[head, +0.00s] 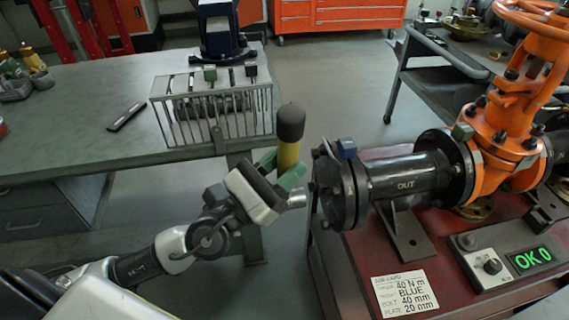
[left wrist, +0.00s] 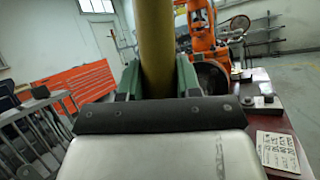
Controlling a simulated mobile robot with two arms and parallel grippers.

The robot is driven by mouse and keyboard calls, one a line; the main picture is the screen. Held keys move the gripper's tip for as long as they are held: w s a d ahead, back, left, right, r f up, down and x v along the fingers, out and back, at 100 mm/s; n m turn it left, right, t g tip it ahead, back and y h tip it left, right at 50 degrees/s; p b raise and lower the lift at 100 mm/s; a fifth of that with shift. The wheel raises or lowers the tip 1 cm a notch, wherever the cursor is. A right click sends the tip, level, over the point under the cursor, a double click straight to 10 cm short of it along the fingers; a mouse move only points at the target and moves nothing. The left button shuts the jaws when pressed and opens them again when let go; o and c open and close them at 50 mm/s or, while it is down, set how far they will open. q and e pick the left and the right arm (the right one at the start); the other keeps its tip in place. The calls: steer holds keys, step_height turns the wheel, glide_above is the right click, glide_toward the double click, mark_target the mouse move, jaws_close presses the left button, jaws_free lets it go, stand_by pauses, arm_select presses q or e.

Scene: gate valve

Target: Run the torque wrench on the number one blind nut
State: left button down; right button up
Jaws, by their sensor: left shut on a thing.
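My left gripper (head: 280,172) is shut on the torque wrench (head: 288,155), a yellow handle with a black end cap, held upright. A silver end piece (head: 297,199) shows below the fingers and points right, close to the blind flange. I cannot tell whether it touches. In the left wrist view the yellow handle (left wrist: 155,45) stands between the green fingers. The blind flange (head: 332,190) closes the left end of the black pipe marked OUT. Which nut is number one is not readable. My right gripper is out of view.
The red bench top (head: 350,258) carries the orange valve (head: 505,130), a card (head: 404,292) reading 40 N m and BLUE, and a box (head: 508,258) showing OK 0. A wire rack (head: 215,110) stands on the grey table (head: 90,130). Floor shows between the benches.

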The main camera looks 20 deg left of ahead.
arm_select(q)
steer(key=shift+r, duration=0.1)
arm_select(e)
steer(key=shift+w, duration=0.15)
arm_select(q)
steer(key=shift+d+r, duration=0.1)
steer(key=w+d, duration=0.1)
steer(key=w+d+p, duration=0.1)
steer(key=d, duration=0.1)
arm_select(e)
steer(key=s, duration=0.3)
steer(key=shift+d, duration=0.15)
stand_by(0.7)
